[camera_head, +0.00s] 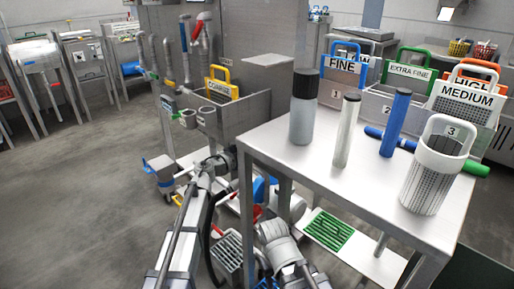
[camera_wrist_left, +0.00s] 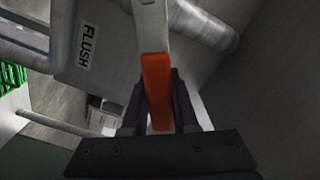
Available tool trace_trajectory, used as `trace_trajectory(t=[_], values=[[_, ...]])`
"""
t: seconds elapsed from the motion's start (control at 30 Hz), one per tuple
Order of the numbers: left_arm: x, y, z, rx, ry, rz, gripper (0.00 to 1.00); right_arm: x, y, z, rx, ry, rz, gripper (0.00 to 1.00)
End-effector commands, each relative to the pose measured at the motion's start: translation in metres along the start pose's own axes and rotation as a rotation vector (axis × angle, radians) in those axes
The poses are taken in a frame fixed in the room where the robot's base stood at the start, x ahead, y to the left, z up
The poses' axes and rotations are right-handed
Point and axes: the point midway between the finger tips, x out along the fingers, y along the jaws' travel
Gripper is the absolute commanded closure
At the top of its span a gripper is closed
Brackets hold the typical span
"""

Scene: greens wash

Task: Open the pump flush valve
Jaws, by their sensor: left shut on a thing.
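In the left wrist view, the flush valve's lever (camera_wrist_left: 157,85) has an orange-red grip and a pale metal upper part. My left gripper (camera_wrist_left: 160,112) is shut around the orange-red grip, with a dark finger on each side. A FLUSH label (camera_wrist_left: 87,46) is on the grey surface to the left of the lever. In the head view, my left arm reaches forward beside the metal table. The lever and fingertips cannot be made out there. Part of my right arm shows at the bottom centre, but its gripper does not show.
The metal table (camera_head: 290,152) stands close on the right, with bottles, tubes and a perforated basket (camera_head: 432,172) on top. A green grate (camera_head: 328,230) lies on its lower shelf. Pale pipes (camera_wrist_left: 205,22) run near the lever. Open floor (camera_head: 85,190) lies to the left.

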Motion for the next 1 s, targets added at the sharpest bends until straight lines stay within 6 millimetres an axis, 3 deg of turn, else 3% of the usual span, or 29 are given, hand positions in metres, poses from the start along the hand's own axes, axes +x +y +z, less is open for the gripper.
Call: trace_trajectory(t=[0.7,0.73,1.0], values=[[-0.0003,-0.0068,0.001,-0.08,-0.001,-0.001,1.0,-0.0054,0.0007,0.0004,0.001,-0.001,0.001,0.5],[-0.0003,-0.0068,0.001,-0.079,-0.001,-0.001,0.71,-0.0054,0.0007,0.0004,0.001,-0.001,0.001,0.5],[-0.0001,-0.0067,0.0008,-0.079,-0.001,0.0,0.43,-0.0054,0.0007,0.0004,0.001,0.0,0.001,0.5]])
